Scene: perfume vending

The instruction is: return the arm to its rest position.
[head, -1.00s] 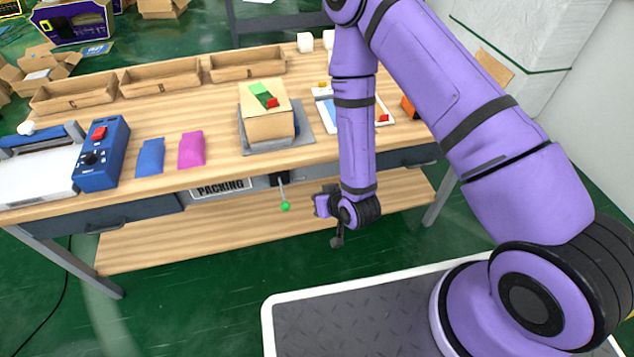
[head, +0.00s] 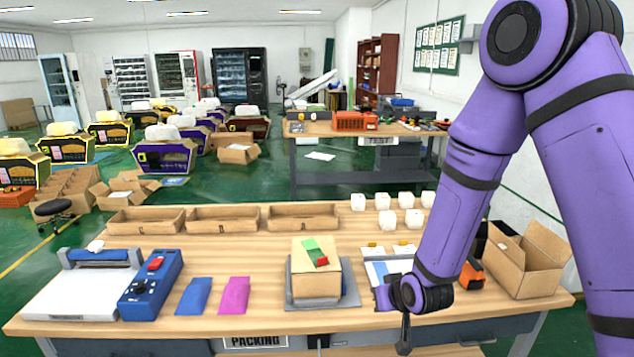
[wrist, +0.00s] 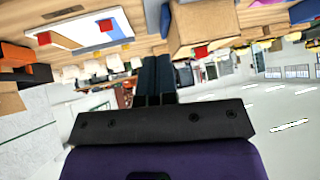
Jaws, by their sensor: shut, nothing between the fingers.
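My purple arm comes down from the upper right in the head view. My gripper (head: 404,338) hangs pointing down at the front edge of the packing table (head: 262,262), near its right half. The gripper's dark fingers (wrist: 154,78) are shut together with nothing between them in the wrist view, which shows the room upside down. The gripper touches nothing that I can see. Its wrist hides part of a white and blue tray (head: 376,251), which also shows in the wrist view (wrist: 75,33).
A cardboard box with green and red pieces (head: 316,272) stands on a grey plate mid-table. An open carton (head: 530,262) is at the right. A blue control box (head: 150,285), blue and pink pouches and a sealer are at the left.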

